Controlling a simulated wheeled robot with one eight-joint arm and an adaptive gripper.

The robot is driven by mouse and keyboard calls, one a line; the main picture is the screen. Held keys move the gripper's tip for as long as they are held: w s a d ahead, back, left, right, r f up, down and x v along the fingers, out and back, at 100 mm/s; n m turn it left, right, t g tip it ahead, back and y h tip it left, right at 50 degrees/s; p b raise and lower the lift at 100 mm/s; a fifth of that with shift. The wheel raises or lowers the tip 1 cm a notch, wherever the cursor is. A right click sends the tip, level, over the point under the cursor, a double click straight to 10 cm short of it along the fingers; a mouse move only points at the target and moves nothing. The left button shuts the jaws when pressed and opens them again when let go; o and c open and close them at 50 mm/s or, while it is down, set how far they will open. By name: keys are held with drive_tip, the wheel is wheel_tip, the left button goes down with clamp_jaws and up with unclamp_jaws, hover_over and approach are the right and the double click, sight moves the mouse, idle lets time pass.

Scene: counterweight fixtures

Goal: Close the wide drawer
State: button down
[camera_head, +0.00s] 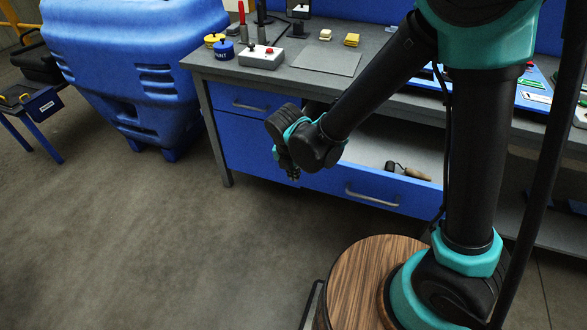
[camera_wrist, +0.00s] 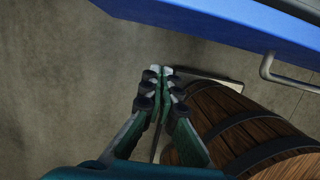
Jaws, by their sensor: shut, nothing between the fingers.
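The wide drawer (camera_head: 325,182) under the workbench is pulled out. Its blue front carries a pale bar handle (camera_head: 372,198), and its grey inside is visible. In the wrist view the blue drawer front (camera_wrist: 220,28) crosses the top right, with the handle (camera_wrist: 285,76) at the right edge. My gripper (camera_head: 293,174) is near the left end of the drawer front, partly hidden by my wrist in the head view. In the wrist view my gripper (camera_wrist: 161,73) has its fingertips together and empty, apart from the drawer front. Contact is not visible.
A small dark tool and a wooden-handled one (camera_head: 415,173) lie inside the drawer. A narrower blue drawer (camera_head: 245,102) to the left is shut. The workbench (camera_head: 225,75) holds a button box (camera_head: 261,57) and tins. Open floor (camera_head: 190,245) lies left of the drawer.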

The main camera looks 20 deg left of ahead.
drive_tip(key=w+f, duration=0.4)
drive_tip(key=w, duration=0.1)
drive_tip(key=shift+f, duration=0.25)
drive_tip(key=shift+w, duration=0.2)
drive_tip(key=w, duration=2.3)
drive_tip(key=shift+s, duration=0.1)
